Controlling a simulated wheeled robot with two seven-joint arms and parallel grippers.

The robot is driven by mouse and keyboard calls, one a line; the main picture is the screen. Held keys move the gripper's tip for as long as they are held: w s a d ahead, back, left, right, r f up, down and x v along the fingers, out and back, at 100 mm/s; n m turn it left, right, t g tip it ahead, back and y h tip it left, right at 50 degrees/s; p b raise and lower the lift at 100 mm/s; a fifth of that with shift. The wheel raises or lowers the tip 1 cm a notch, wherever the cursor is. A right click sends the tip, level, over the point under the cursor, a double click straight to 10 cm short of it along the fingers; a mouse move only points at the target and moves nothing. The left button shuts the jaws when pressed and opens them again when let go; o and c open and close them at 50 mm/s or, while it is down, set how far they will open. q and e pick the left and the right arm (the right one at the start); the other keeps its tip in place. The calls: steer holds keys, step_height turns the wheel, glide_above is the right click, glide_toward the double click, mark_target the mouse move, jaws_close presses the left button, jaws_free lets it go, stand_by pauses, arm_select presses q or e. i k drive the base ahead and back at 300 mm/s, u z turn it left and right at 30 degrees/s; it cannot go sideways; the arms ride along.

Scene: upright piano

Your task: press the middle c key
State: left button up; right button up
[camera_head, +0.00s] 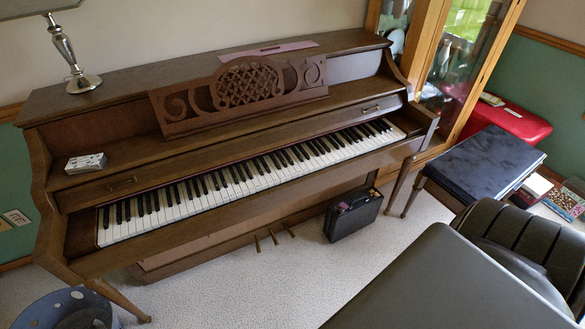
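The piano keyboard (252,186) runs slantwise across the brown upright piano (110,160), from lower left to upper right. Its lid is open, and the black and white keys are bare along the whole row. The middle c key lies somewhere in the middle stretch of the row, but I cannot single it out at this size. No key is visibly held down. Neither my left nor my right gripper is in view, and nothing touches the keys.
A dark grey flat surface (450,290) and a black ribbed shape (515,240) fill the lower right. A piano bench (485,160) stands at right. A black case (352,215) and pedals (274,237) are below the keyboard.

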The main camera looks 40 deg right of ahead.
mark_target(264, 185)
steer(key=z, duration=0.85)
